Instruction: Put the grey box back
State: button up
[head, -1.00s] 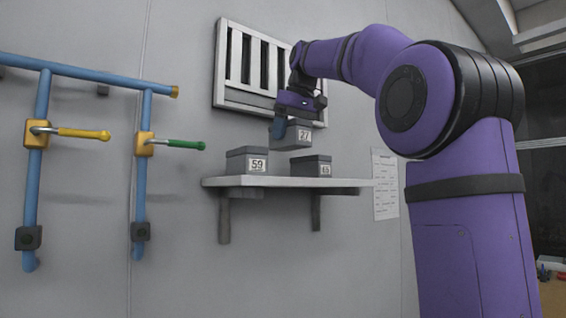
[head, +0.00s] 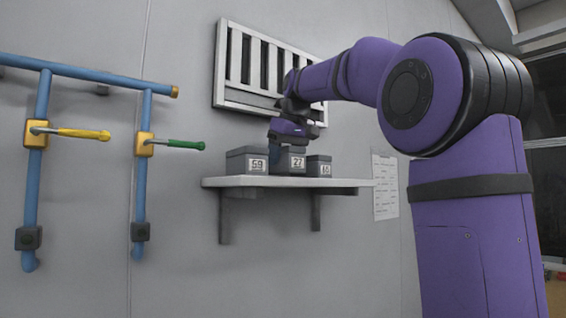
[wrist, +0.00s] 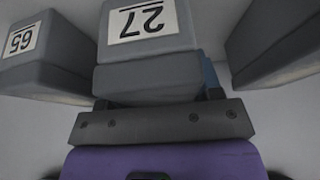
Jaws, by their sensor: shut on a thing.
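The grey box labelled 27 (head: 297,164) is at the wall shelf (head: 345,183), between two other grey boxes. My gripper (head: 284,145) is shut on it from above. The box looks upright and its base is at shelf level; I cannot tell whether it rests fully on the shelf. In the wrist view the box labelled 27 (wrist: 148,65) appears upside down against my gripper (wrist: 160,100), with a neighbouring box on each side.
A slatted vent (head: 262,70) is on the wall above the shelf. Blue pipes with a yellow-handled lever (head: 80,133) and a green-handled lever (head: 183,144) are at the left. A paper sheet (head: 385,187) hangs right of the shelf. Side clearance between the boxes is small.

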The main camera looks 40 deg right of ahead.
jog(key=shift+w+f, duration=0.15)
jog(key=shift+f, duration=0.3)
jog(key=shift+f, duration=0.15)
jog(key=o, duration=1.3)
jog(key=v, duration=1.2)
